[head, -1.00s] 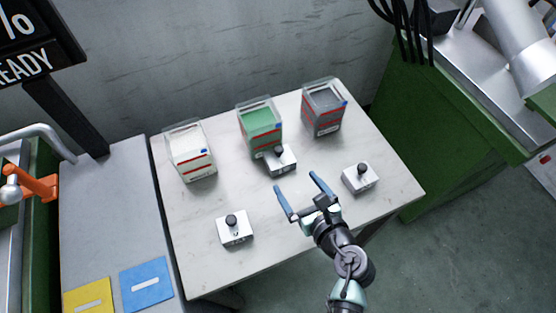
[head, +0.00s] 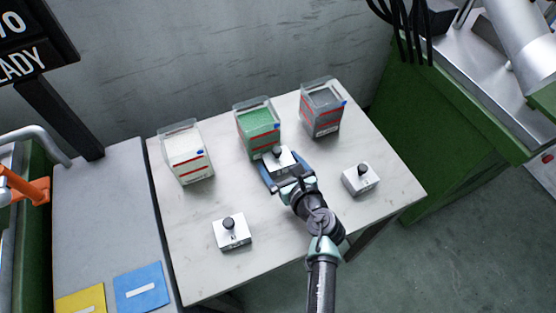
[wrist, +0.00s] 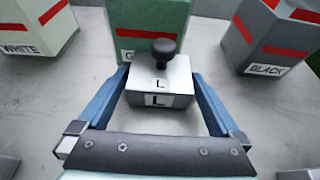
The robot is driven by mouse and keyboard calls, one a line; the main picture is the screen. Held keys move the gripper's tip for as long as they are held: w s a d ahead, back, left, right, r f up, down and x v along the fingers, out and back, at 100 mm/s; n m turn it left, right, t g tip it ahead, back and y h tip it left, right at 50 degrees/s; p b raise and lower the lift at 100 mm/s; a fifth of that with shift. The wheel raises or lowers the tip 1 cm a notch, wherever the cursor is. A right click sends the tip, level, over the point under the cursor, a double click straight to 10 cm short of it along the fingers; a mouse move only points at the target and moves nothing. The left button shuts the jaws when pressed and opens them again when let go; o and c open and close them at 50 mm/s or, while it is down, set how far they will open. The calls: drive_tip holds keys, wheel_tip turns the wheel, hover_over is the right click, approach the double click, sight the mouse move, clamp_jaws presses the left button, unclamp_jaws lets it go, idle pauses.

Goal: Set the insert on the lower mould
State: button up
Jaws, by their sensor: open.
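Several small white blocks with black knobs stand on the table. The middle block, marked L (wrist: 160,85), sits in front of the green container and also shows in the head view (head: 279,160). My gripper (head: 275,170) is open, with one blue finger on each side of this block; in the wrist view my gripper (wrist: 160,95) straddles it, and I cannot tell whether the fingers touch it. Another block (head: 232,234) stands at the front left and a further one (head: 361,179) at the right. I cannot make out a lower mould.
Three containers stand along the back of the table: a white one (head: 186,158), a green one (head: 259,132) and a black one (head: 321,113). A grey bench (head: 100,220) with yellow and blue pads is at the left. The table's front middle (head: 275,255) is clear.

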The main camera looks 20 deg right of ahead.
clamp_jaws()
drive_tip(key=shift+r, duration=0.2)
idle(0.3)
